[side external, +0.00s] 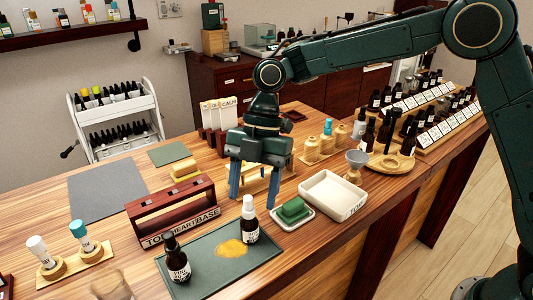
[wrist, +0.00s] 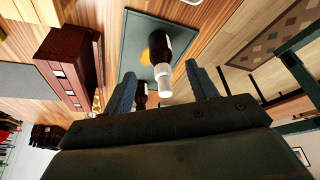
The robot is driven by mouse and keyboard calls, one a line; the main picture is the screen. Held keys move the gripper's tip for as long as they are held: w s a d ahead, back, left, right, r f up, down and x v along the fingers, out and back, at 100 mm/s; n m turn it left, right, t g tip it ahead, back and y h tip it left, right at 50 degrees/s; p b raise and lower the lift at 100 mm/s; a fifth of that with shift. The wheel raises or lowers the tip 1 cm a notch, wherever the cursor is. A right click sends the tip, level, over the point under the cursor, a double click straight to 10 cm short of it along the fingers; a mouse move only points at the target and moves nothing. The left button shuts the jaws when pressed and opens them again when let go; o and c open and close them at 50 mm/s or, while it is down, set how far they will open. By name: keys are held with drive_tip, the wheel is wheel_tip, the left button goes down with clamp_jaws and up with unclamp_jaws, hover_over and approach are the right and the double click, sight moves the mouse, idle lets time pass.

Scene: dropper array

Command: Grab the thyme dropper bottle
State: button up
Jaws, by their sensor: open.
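Several dark dropper bottles (side external: 450,108) stand in tiered rows with white label cards at the right; the names are too small to read, so I cannot tell which is thyme. A dark bottle with a black top (side external: 177,262) and a white-capped amber bottle (side external: 249,228) stand on the green mat (side external: 209,284). My gripper (side external: 254,192) points down behind the white-capped bottle, with its blue fingers apart and no bottle seen held. In the wrist view, the white-capped bottle (wrist: 160,45) is beyond the open fingers, and a dark bottle (wrist: 140,92) shows partly between them.
A reddish wooden rack (side external: 172,212) stands left of my gripper. A green block (side external: 292,209) on a small dish and a white tray (side external: 333,193) lie to the right. A round wooden stand (side external: 391,162) holds bottles. A yellow spill (side external: 231,247) marks the mat.

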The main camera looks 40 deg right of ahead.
sight(250, 216)
drive_tip(key=shift+s+a+f, duration=0.1)
drive_tip(key=shift+f, duration=0.2)
drive_tip(key=shift+x, duration=2.45)
drive_tip(key=shift+s, duration=0.1)
drive_tip(key=shift+c, duration=0.5)
drive_tip(key=c, duration=1)
